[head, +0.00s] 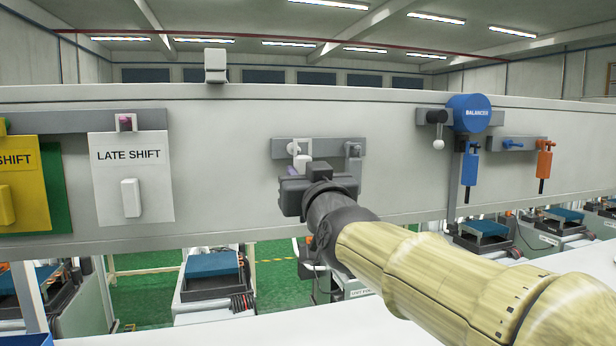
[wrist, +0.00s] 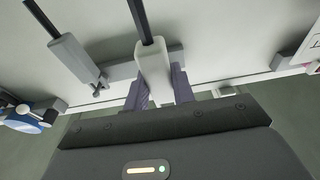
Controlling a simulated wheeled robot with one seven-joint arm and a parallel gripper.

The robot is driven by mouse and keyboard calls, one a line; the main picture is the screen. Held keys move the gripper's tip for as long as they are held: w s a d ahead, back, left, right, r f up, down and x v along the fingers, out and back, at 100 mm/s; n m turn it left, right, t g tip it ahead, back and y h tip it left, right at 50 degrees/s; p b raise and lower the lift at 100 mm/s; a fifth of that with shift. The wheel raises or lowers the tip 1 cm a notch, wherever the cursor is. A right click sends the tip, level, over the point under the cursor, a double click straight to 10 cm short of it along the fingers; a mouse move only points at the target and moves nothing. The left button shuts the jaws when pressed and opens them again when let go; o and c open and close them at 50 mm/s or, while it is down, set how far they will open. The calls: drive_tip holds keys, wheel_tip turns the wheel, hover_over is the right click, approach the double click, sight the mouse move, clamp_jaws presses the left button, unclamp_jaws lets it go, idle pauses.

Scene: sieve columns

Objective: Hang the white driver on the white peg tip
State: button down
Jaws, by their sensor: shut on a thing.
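The white driver (wrist: 155,72) is between the two fingers of my gripper (wrist: 158,92), which is shut on its white handle. Its black shaft runs along the wall, away from my gripper in the wrist view. In the head view only the white driver's top (head: 304,161) shows above my gripper (head: 308,182), which hides the rest. The white peg (head: 293,148) is on a grey rail, just above and slightly left of the driver's top. I cannot tell whether they touch. The peg tip is not clear in the wrist view.
A grey driver (wrist: 76,58) hangs beside the white one, at the rail's grey peg (head: 353,149). A blue balancer (head: 469,113), a blue driver (head: 470,165) and an orange driver (head: 544,162) are to the right. A LATE SHIFT card (head: 131,175) hangs left, with bare wall between.

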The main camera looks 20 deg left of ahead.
drive_tip(key=shift+w+a+f, duration=0.2)
drive_tip(key=shift+w+a, duration=0.3)
drive_tip(key=shift+w, duration=0.3)
drive_tip(key=shift+w+a+f, duration=0.2)
drive_tip(key=shift+w+a, duration=0.3)
drive_tip(key=shift+w, duration=0.25)
drive_tip(key=shift+w+a+f, duration=0.2)
drive_tip(key=shift+w+a, duration=0.3)
drive_tip(key=shift+w, duration=0.3)
drive_tip(key=c, duration=1.1)
unclamp_jaws()
drive_tip(key=b+v, duration=0.7)
drive_tip(key=v, duration=1)
drive_tip(key=shift+s, duration=0.25)
